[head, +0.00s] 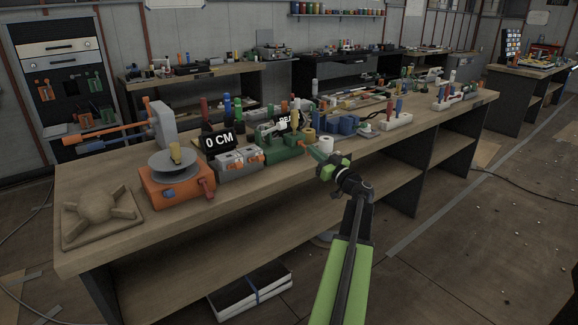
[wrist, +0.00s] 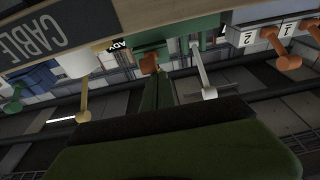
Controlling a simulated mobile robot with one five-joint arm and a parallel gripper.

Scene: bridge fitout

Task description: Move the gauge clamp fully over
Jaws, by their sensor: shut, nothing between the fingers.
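My gripper (head: 312,151) reaches over the workbench's front edge, beside a green bench device (head: 284,150). This device may carry the gauge clamp, but no part is clearly labelled as such. In the wrist view my gripper (wrist: 156,80) is shut and empty, its tips just below the green body (wrist: 195,28). An orange knob (wrist: 149,62) is close to the tips, and a pale lever with a round end (wrist: 203,75) is to their right. I cannot tell whether the tips touch the knob. My fingers hide part of the device.
To the left are a grey box with orange levers (head: 239,163), a "0 CM" sign (head: 218,142) and an orange turntable (head: 176,185). A white roll (head: 326,143) and blue blocks (head: 343,124) stand beyond my gripper. The floor in front of the workbench (head: 115,245) is mostly clear.

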